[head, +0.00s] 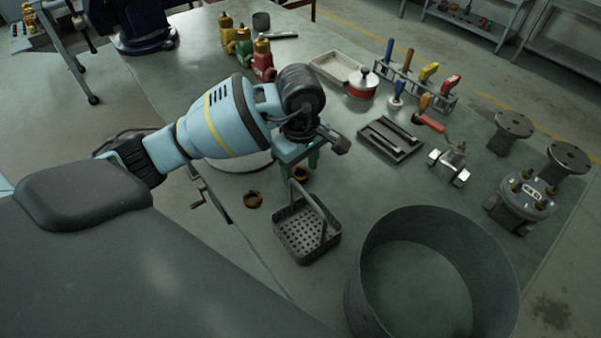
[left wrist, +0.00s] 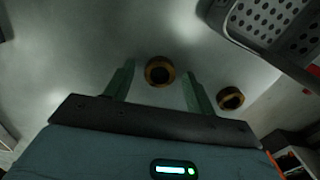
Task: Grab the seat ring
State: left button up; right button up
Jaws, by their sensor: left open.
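Two brass-brown seat rings lie on the grey-green bench. One ring (head: 301,174) is at my left gripper (head: 299,166), partly covered by it in the head view. In the left wrist view this ring (left wrist: 159,71) shows between the two green fingertips of the left gripper (left wrist: 158,74). The fingers are apart and do not appear to touch it; I cannot tell the exact height gap. The other ring (head: 252,199) lies near the bench's front edge, and in the left wrist view it (left wrist: 230,98) is right of the fingers. My right gripper is not in view.
A perforated grey basket with a handle (head: 306,236) stands close to the gripper. A large round bin (head: 371,273) is at front right. Bottles (head: 263,61), a tool rack (head: 421,90), a dark tray (head: 391,139) and valve parts (head: 520,200) stand farther back and right.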

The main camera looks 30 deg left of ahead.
pick_arm(q)
jog(key=shift+c, duration=0.2)
jog(key=c, duration=1)
jog(key=shift+r, duration=0.1)
notch_tip(320, 180, up, 10)
